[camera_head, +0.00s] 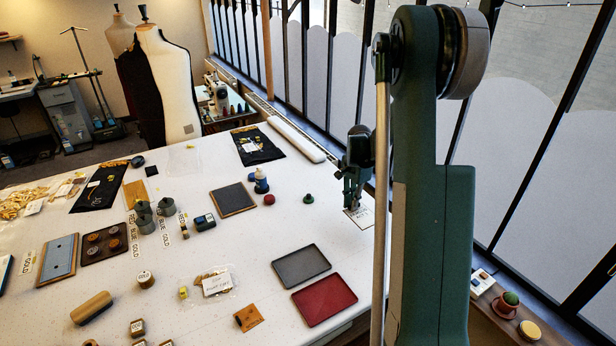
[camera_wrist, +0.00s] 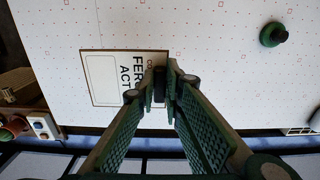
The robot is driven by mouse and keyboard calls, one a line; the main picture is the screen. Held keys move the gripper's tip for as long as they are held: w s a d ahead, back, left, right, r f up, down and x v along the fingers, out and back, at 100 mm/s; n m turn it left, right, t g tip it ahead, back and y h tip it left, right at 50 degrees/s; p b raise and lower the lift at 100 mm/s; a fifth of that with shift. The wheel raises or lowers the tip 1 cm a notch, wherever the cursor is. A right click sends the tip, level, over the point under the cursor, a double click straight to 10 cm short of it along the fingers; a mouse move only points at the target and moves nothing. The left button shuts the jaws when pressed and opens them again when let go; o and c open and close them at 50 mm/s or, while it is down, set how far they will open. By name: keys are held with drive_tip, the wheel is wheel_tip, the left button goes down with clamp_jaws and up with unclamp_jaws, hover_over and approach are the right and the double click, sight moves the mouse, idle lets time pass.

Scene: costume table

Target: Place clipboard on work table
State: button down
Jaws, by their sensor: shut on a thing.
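The clipboard (camera_wrist: 108,78) shows in the wrist view as a flat board with a thin brown border and a white printed sheet, partly hidden by my fingers. My gripper (camera_wrist: 161,85) is shut on the clipboard at its right end, around a dark part that looks like its clip. In the head view my gripper (camera_head: 351,205) is at the right side of the white work table (camera_head: 200,262), with the clipboard (camera_head: 362,217) under its fingertips. The clipboard lies roughly flat. I cannot tell whether it touches the tabletop.
A green knob-like object (camera_head: 309,198) stands left of my gripper; it also shows in the wrist view (camera_wrist: 273,34). Grey (camera_head: 301,266) and red (camera_head: 325,298) trays lie nearer the front. A side bench (camera_head: 500,318) holds pots beyond the table's right edge. The tabletop around the clipboard is clear.

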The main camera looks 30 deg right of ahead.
drive_tip(key=shift+s+d, duration=0.35)
drive_tip(key=shift+d, duration=0.05)
drive_tip(key=shift+f, duration=0.1)
hover_over(352, 228)
drive_tip(key=shift+w+f+p, duration=0.1)
drive_tip(key=shift+f+p, duration=0.3)
drive_tip(key=shift+f, duration=2.4)
drive_tip(key=shift+f+p, duration=0.3)
drive_tip(key=shift+f, duration=1.8)
drive_tip(key=shift+f, duration=0.15)
drive_tip(key=c, duration=2.9)
unclamp_jaws()
drive_tip(key=o, duration=0.4)
drive_tip(key=shift+o, duration=0.2)
